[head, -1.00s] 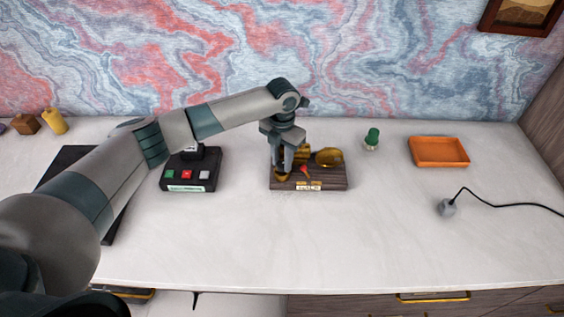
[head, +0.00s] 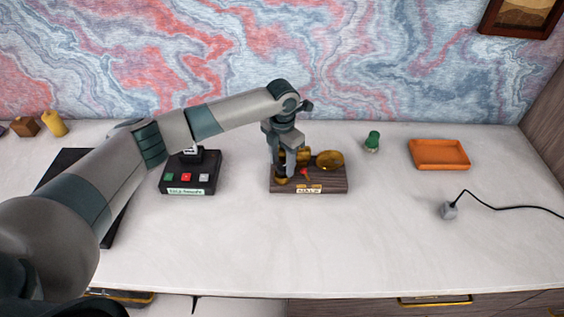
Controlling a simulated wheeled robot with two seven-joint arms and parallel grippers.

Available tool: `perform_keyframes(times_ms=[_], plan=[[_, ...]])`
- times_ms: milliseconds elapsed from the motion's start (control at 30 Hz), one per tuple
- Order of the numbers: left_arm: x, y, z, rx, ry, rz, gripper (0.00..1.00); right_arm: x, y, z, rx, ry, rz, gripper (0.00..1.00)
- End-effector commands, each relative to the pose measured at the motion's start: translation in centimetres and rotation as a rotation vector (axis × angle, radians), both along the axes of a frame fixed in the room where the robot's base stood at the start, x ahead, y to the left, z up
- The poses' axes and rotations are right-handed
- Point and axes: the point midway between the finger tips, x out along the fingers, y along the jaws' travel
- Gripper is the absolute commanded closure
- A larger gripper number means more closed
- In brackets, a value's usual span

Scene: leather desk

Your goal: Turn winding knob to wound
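A dark wooden base (head: 325,184) stands mid-desk with brass parts on it and a small label on its front edge. A round brass disc (head: 330,160) sits at its right. A red pointer (head: 305,173) shows near the middle. A brass knob (head: 280,180) sits at the left, partly hidden under my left gripper (head: 284,172). The gripper points down at the knob from above, its fingers around or against it. I cannot tell how tightly the fingers are closed. The label is too small to read. My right gripper is not in view.
A black box with coloured buttons (head: 190,177) stands left of the wooden base, under my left arm. To the right are a green knobbed object (head: 372,140), an orange tray (head: 439,154) and a grey plug with a cable (head: 448,210). The desk front (head: 350,240) is clear.

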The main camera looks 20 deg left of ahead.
Motion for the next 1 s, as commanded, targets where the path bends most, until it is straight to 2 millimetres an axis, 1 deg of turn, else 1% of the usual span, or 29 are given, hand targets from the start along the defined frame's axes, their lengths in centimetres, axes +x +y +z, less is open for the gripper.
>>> perform_keyframes(times_ms=[267, 467, 567, 667, 1000], plan=[[-0.1, 0.0, 0.0, 0.001, 0.003, 0.000, 0.54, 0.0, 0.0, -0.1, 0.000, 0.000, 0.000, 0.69], [0.0, 0.0, 1.1, 0.000, 0.000, 0.002, 0.54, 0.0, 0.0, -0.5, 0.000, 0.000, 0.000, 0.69], [0.0, 0.0, 2.3, -0.001, 0.000, 0.000, 0.54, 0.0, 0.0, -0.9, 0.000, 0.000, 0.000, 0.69], [0.0, 0.0, 3.8, 0.001, 0.000, 0.000, 0.54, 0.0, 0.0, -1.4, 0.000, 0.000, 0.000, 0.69], [0.0, 0.0, 10.7, -0.001, -0.002, 0.000, 0.54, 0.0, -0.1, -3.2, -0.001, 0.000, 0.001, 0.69]])
